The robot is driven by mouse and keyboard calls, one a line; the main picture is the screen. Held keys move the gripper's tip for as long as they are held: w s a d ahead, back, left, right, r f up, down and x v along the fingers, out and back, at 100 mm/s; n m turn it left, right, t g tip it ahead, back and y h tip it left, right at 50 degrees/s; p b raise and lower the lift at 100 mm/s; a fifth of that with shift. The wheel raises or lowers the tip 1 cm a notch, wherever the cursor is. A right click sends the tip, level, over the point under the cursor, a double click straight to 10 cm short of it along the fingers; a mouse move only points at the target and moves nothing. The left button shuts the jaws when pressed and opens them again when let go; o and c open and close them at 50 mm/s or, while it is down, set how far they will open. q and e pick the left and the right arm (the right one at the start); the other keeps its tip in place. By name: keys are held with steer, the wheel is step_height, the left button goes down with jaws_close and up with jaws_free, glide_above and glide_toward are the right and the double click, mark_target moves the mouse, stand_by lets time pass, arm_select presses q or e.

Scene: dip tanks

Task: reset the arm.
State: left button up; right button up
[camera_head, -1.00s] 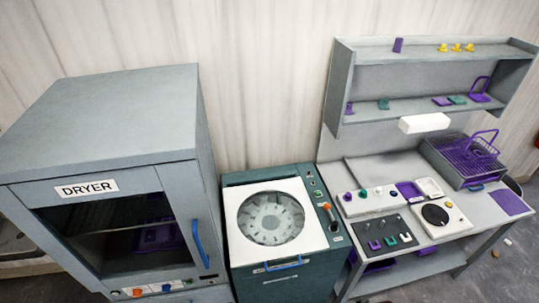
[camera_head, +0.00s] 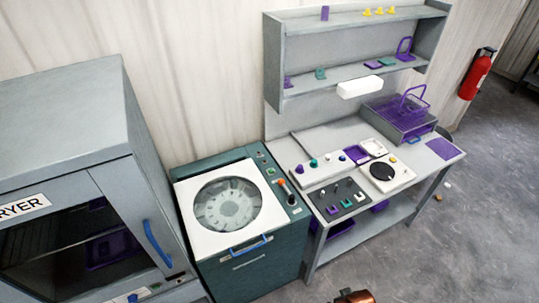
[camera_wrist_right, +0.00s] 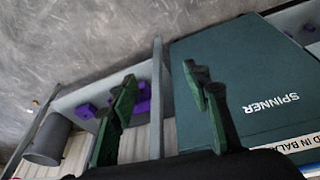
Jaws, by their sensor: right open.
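My right gripper (camera_wrist_right: 160,80) shows in the right wrist view with its two dark green fingers spread apart and nothing between them. The green side of the spinner (camera_wrist_right: 250,90) is to its right, with its label upside down. The spinner (camera_head: 245,267) also stands in the middle of the head view, with a round window in its white lid. Neither gripper's fingers show in the head view. My left gripper is out of sight.
The grey dryer (camera_head: 60,110) stands at left. A workbench (camera_head: 290,150) with purple and green parts stands right of the spinner, below a wall shelf (camera_head: 350,20). A fire extinguisher (camera_head: 476,75) hangs at right. A grey bin (camera_wrist_right: 48,140) shows in the wrist view. Floor at right is mostly clear.

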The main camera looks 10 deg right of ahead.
steer(key=s+a+f+g+b, duration=0.1)
steer(key=s+f+b, duration=0.25)
steer(key=f, duration=1.25)
steer(key=s+f+b, duration=0.3)
steer(key=f+b, duration=0.1)
steer(key=f, duration=1.2)
steer(key=s+f+n+g+b, duration=0.1)
steer(key=s+f+b, duration=0.4)
steer(key=s+f, duration=1.1)
step_height(320, 180, down, 3)
steer(key=shift+s+r+y, duration=0.1)
steer(key=shift+s+y, duration=0.2)
steer(key=shift+s, duration=0.05)
steer(key=shift+a, duration=0.1)
